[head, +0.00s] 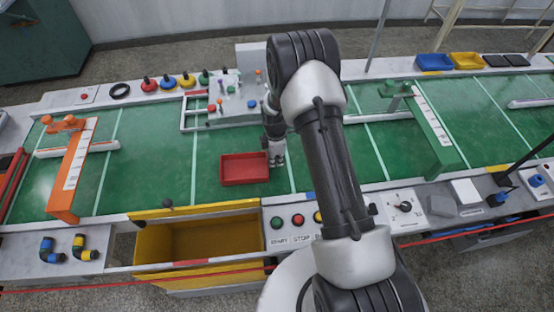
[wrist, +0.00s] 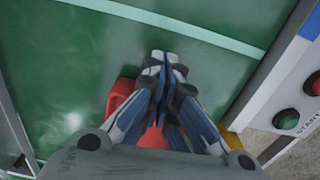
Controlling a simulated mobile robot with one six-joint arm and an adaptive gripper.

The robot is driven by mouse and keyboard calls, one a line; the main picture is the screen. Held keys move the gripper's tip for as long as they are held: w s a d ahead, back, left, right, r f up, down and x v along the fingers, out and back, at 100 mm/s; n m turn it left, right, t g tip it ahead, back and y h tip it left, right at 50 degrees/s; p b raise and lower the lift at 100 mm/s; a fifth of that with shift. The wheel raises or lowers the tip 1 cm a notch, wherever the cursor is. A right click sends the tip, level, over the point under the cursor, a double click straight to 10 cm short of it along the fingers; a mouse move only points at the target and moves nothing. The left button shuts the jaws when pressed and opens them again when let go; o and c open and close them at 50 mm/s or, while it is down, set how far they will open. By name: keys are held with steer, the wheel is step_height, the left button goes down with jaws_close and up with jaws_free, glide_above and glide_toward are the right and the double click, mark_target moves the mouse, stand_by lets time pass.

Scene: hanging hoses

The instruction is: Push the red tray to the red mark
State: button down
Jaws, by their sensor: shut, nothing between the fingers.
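The red tray (head: 244,169) is a shallow, empty rectangular tray lying flat on the green work surface, left of the middle in the head view. My gripper (head: 278,161) is shut and empty, low at the tray's right side. I cannot tell whether it touches the tray wall. In the wrist view my gripper (wrist: 161,62) has its fingers together over the green surface, and they hide much of the red tray (wrist: 121,94). I cannot make out a red mark on the green surface in either view.
An orange gate (head: 76,170) stands left and a green gate (head: 430,125) right. A grey block with knobs (head: 232,102) is behind the tray. An open yellow drawer (head: 205,245) and push buttons (head: 298,219) are in front. Green surface left of the tray is clear.

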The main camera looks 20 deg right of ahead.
mark_target(224, 174)
steer(key=w+a+b, duration=0.1)
steer(key=a, duration=0.5)
steer(key=w+a+b, duration=0.1)
steer(key=a, duration=0.5)
steer(key=w+a+b, duration=0.1)
steer(key=a, duration=0.6)
